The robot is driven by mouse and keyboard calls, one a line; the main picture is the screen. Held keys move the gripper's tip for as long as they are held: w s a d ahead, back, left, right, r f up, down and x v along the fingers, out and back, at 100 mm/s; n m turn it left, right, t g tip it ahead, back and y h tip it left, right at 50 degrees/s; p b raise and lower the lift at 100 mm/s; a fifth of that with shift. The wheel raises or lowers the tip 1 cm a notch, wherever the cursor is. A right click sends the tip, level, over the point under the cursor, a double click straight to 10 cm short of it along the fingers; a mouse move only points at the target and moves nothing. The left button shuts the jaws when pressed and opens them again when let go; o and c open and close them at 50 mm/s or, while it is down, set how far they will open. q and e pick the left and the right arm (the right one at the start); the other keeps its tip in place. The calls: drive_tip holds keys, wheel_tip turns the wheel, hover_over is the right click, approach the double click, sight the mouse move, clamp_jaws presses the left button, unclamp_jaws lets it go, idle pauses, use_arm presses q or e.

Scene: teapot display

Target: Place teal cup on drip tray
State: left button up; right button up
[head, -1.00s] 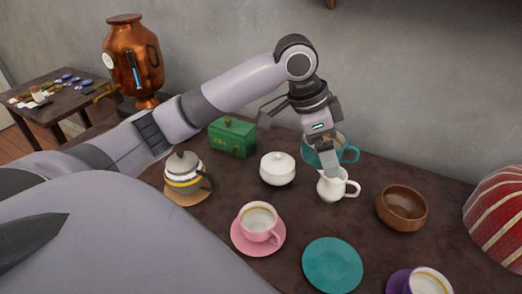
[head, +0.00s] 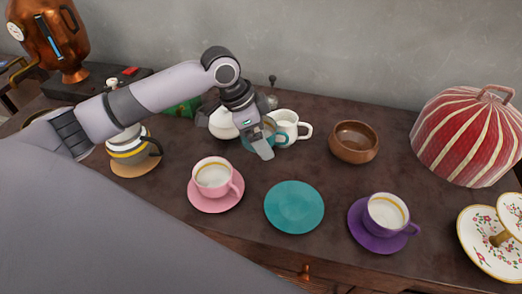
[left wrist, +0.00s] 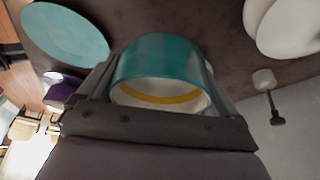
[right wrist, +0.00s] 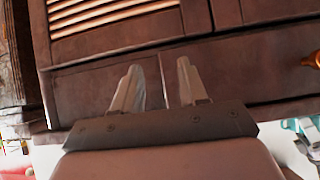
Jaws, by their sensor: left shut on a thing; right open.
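The teal cup (left wrist: 155,58) is between the fingers of my left gripper (left wrist: 155,85), its open mouth facing the left wrist camera. In the head view the cup (head: 270,124) is mostly hidden by the gripper (head: 252,137), which is shut on it beside the white creamer. My right gripper (right wrist: 158,78) is open and empty, in front of dark wooden drawer fronts in the right wrist view. A copper urn (head: 48,38) stands at the far left.
The white creamer (head: 288,126) and white sugar pot (head: 222,124) stand close to the left gripper. A teal saucer (head: 294,207) lies empty.

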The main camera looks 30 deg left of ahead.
sight(261, 161)
use_arm(q)
drive_tip(key=shift+f+b, duration=0.3)
drive_tip(key=shift+f, duration=2.45)
drive_tip(key=shift+f, duration=0.15)
drive_tip(key=o, duration=0.8)
